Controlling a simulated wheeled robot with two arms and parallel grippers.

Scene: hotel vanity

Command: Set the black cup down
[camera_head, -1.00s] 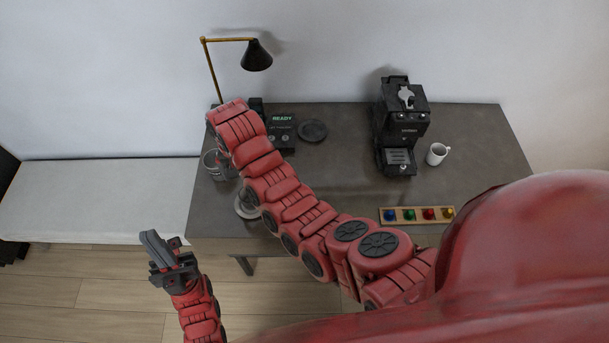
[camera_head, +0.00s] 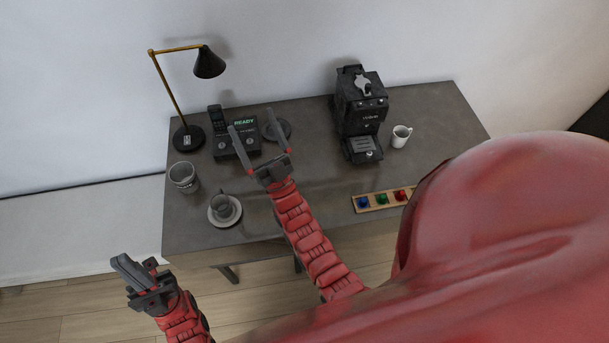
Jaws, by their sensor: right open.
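A dark grey cup (camera_head: 223,205) stands upright on a pale saucer (camera_head: 212,219) at the front left of the table. It is the cup that best fits the black cup. My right gripper (camera_head: 253,123) is open and empty, above the table to the right of and beyond the cup, with its fingers pointing away from me. It is apart from the cup. My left gripper (camera_head: 122,264) is off the table's front left, over the floor. Its fingers overlap in this view, and I see nothing held in it.
A dark round disc (camera_head: 283,131) and a phone unit reading READY (camera_head: 222,147) lie beyond my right gripper. A bucket (camera_head: 184,176) and lamp (camera_head: 209,64) stand left. A coffee machine (camera_head: 360,112), white mug (camera_head: 401,137) and capsule tray (camera_head: 378,202) stand right.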

